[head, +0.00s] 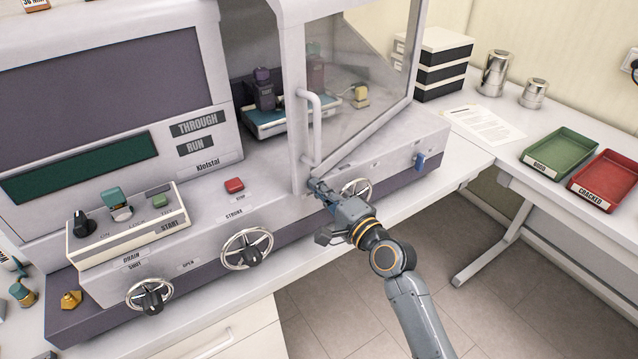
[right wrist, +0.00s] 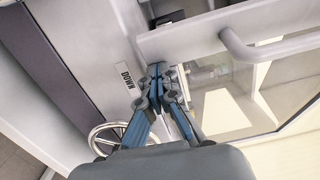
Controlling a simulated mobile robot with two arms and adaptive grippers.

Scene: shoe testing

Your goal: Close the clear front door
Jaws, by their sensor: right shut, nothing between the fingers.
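The clear front door (head: 360,75) of the machine has a pale frame and a curved vertical handle (head: 313,130). It stands partly open, with an uncovered gap to the left of its handle-side post. My right gripper (head: 318,186) is shut and empty, its fingertips at the lower corner of the door frame, below the handle. In the right wrist view the closed fingertips (right wrist: 157,72) are close to the door's bottom rail (right wrist: 210,30); contact cannot be told. The handle (right wrist: 265,48) shows right of them there. My left gripper is not in view.
Inside the chamber, a dark fixture (head: 264,92) stands on a blue-and-white bed. Handwheels (head: 247,249) and a red stop button (head: 235,186) are on the machine's front. A green tray (head: 559,152) and a red tray (head: 606,181) lie on the side table.

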